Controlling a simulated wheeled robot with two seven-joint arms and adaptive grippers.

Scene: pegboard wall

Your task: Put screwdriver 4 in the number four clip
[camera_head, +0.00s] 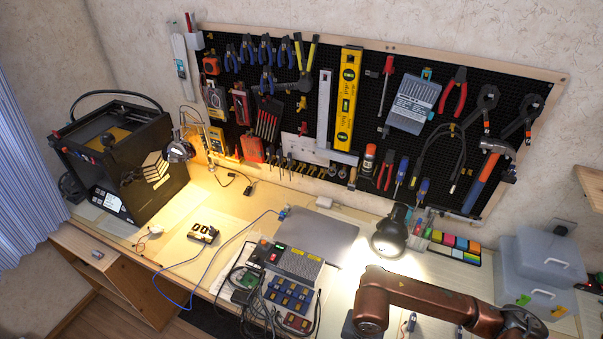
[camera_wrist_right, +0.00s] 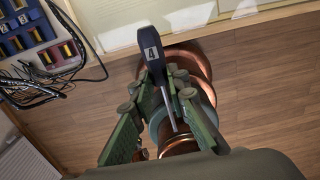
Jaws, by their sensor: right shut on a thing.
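Screwdriver 4 (camera_wrist_right: 150,48), with a dark blue handle and a white label reading 4, is in my right gripper (camera_wrist_right: 161,82) in the right wrist view. The gripper is shut on it, and its thin metal shaft runs down between the green fingers. Floor and the desk edge show behind it. In the head view, my right arm crosses the lower right; its gripper is not visible there. The black pegboard (camera_head: 335,70) holds hanging tools, including blue-handled screwdrivers (camera_head: 402,171) at its lower right. I cannot make out the number four clip. My left gripper is not in view.
A black desk lamp (camera_head: 389,238) stands in front of the pegboard's lower right. Grey boxes (camera_head: 540,265) stand at the right. A closed laptop (camera_head: 318,236), a control box (camera_head: 290,262) and cables crowd the middle of the desk. The 3D printer (camera_head: 150,165) stands left.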

